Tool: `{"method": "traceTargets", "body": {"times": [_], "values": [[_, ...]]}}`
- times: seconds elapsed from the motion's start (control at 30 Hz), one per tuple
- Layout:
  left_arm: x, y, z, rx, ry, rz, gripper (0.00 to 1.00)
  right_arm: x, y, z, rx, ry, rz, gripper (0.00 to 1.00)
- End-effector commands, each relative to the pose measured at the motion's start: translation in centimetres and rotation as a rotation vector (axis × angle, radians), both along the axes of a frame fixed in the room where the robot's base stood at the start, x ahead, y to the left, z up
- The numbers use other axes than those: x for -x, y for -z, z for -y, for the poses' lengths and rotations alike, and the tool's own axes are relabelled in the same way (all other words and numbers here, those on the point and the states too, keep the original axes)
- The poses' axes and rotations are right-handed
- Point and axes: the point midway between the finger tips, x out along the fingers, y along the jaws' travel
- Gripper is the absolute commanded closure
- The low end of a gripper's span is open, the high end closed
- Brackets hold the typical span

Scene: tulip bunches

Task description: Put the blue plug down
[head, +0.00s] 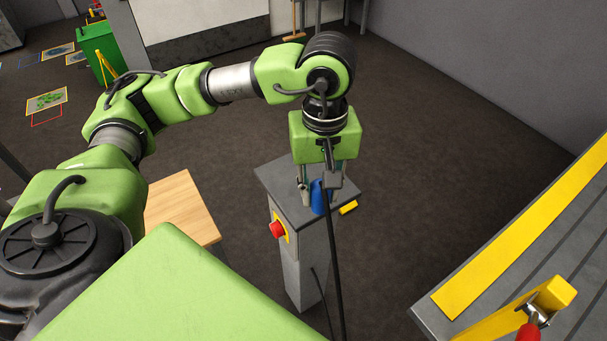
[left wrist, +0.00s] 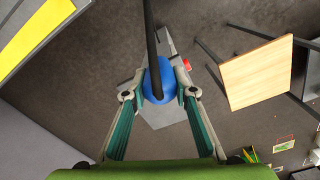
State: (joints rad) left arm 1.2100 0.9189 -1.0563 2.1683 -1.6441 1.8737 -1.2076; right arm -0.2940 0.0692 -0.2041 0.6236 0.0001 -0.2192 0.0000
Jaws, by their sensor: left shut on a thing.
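My left gripper (head: 320,190) points down over the top of a grey pedestal (head: 273,181). Its fingers are shut on the blue plug (head: 319,201), which sits between them. In the left wrist view the blue plug (left wrist: 157,82) shows as a round shape between the two fingertips, with the pedestal top (left wrist: 163,114) behind it. A black cable (head: 336,265) runs from the plug toward the bottom of the head view. The plug's lower end is low at the pedestal top; I cannot tell whether it touches. My right gripper is not in view.
A red button (head: 277,230) on a yellow plate is on the pedestal's front side. A small yellow piece (head: 348,208) is at its right edge. A wooden-topped table (head: 180,208) stands left, and a grey bench with yellow strips (head: 520,245) right. Open floor lies behind.

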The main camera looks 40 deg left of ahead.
Motion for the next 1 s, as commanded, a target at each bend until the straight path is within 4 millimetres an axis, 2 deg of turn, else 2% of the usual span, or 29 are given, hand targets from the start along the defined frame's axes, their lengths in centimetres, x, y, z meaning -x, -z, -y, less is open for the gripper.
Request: {"method": "traceTargets", "body": {"times": [0.1, 0.2, 0.33, 0.47, 0.57, 0.73, 0.8, 1.0], "values": [[-0.7, -0.5, -1.0, 0.005, -0.281, -0.005, 1.0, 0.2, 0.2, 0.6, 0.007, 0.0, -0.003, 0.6], [-1.1, -1.0, -1.8, 0.006, -0.471, -0.01, 1.0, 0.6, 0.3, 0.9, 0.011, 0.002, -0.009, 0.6], [-1.4, -1.3, -2.4, 0.005, -0.625, -0.015, 1.0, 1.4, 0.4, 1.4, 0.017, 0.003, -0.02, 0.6], [-2.0, -1.1, -3.1, 0.006, -0.688, -0.02, 1.0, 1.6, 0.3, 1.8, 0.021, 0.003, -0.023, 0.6], [-3.3, -0.3, -4.4, 0.004, -0.698, -0.024, 1.0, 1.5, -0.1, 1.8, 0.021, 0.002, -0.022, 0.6], [-6.5, 1.6, -7.0, 0.006, -0.695, -0.024, 1.0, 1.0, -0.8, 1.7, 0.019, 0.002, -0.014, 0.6], [-7.9, 2.0, -8.2, 0.004, -0.696, -0.024, 1.0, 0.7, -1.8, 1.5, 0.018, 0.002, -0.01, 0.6], [-10.3, 5.8, -10.3, 0.003, -0.691, -0.023, 1.0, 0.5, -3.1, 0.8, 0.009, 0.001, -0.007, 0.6]]}}
